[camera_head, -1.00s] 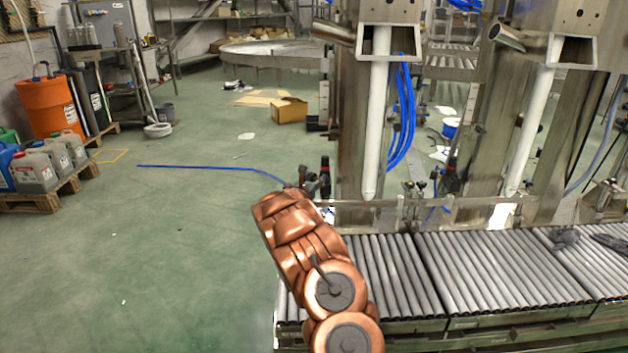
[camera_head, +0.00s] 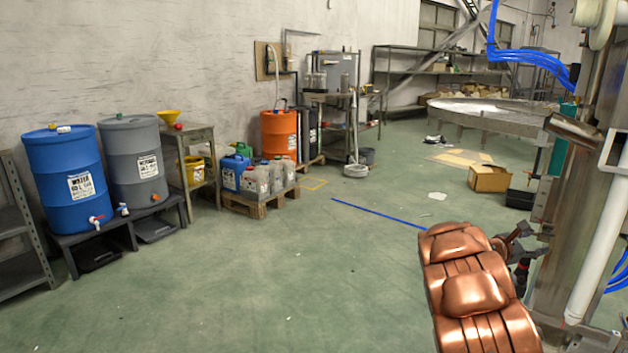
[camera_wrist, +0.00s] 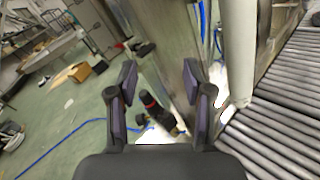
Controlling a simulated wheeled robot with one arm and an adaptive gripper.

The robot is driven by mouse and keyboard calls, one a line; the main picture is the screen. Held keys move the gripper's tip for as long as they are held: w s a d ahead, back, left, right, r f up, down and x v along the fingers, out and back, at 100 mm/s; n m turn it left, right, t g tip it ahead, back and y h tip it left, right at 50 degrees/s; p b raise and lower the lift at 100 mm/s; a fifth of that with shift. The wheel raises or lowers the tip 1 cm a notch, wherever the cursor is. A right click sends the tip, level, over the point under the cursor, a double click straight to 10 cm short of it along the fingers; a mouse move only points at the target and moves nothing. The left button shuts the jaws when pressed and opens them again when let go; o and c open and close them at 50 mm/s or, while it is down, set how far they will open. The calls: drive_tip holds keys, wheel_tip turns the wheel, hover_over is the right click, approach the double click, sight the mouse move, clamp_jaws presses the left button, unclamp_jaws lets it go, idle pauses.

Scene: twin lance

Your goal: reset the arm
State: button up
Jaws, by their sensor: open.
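My gripper (camera_wrist: 160,105) shows in the wrist view with its two dark fingers spread apart and nothing between them. Behind the gap are a dark fitting with a red part (camera_wrist: 148,98) and a metal post (camera_wrist: 165,40). In the head view my copper-coloured arm reaches up from the lower right, and its far end hides most of the gripper. The arm is beside the metal filling machine (camera_head: 570,200).
A roller conveyor (camera_wrist: 275,120) runs along the right in the wrist view. A blue drum (camera_head: 68,180), a grey drum (camera_head: 135,165) and an orange drum (camera_head: 280,135) stand along the wall. A cardboard box (camera_head: 489,178) lies on the floor. The green floor (camera_head: 260,270) is clear at the middle.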

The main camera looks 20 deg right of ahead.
drive_tip(key=s+a+r+m+g+y+p, duration=0.4)
drive_tip(key=s+a+r+m+p, duration=0.5)
drive_tip(key=s+a+r, duration=0.45)
drive_tip(key=s+a+r+m+t+y+p, duration=0.1)
drive_tip(key=s+a+y+p, duration=0.3)
drive_tip(key=a, duration=1.1)
drive_tip(key=s+a+r+m+y+p, duration=0.2)
drive_tip(key=s+a+y+p, duration=0.3)
drive_tip(key=a, duration=1.1)
drive_tip(key=s+a+r+m+t+y+p, duration=0.1)
drive_tip(key=s+a+r+y+p, duration=0.3)
drive_tip(key=a, duration=1.2)
drive_tip(key=s+p, duration=0.4)
drive_tip(key=shift+s+m+t+y, duration=0.15)
drive_tip(key=shift+m+t+y, duration=0.15)
drive_tip(key=shift+y, duration=0.1)
drive_tip(key=shift+c, duration=0.9)
drive_tip(key=shift+d, duration=0.1)
